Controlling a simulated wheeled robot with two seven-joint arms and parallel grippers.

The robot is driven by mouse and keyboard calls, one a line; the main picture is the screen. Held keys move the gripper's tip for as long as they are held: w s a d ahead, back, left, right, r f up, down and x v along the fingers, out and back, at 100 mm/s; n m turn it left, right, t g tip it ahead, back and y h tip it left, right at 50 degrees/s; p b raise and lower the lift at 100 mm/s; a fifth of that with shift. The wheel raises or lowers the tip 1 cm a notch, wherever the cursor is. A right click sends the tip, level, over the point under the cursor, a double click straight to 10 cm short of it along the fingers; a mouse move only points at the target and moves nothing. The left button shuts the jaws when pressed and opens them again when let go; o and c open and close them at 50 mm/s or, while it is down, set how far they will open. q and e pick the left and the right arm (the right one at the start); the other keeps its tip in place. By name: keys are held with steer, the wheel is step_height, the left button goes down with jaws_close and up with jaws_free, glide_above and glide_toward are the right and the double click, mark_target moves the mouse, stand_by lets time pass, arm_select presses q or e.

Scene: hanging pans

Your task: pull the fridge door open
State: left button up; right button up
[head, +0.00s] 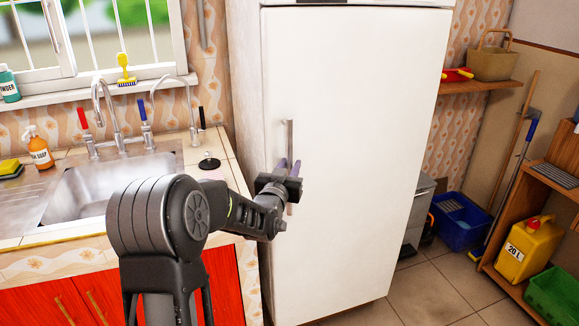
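The white fridge door (345,100) fills the middle of the head view and looks shut. Its slim vertical metal handle (290,137) is near the door's left edge. My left gripper (289,165) is at the handle, with its purple fingers on either side of the bar. The gripper body hides the middle of the handle, and a short piece of the bar shows below it. I cannot tell whether the fingers press on the bar. My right gripper is not in view.
A counter with a metal sink (110,180) and taps stands left of the fridge. Right of it are a grey bin (420,205), a blue crate (460,222) and a wooden rack with a yellow can (528,248). Tiled floor (425,290) in front right is clear.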

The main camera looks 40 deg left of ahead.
arm_select(q)
jaws_close()
stand_by(1.4)
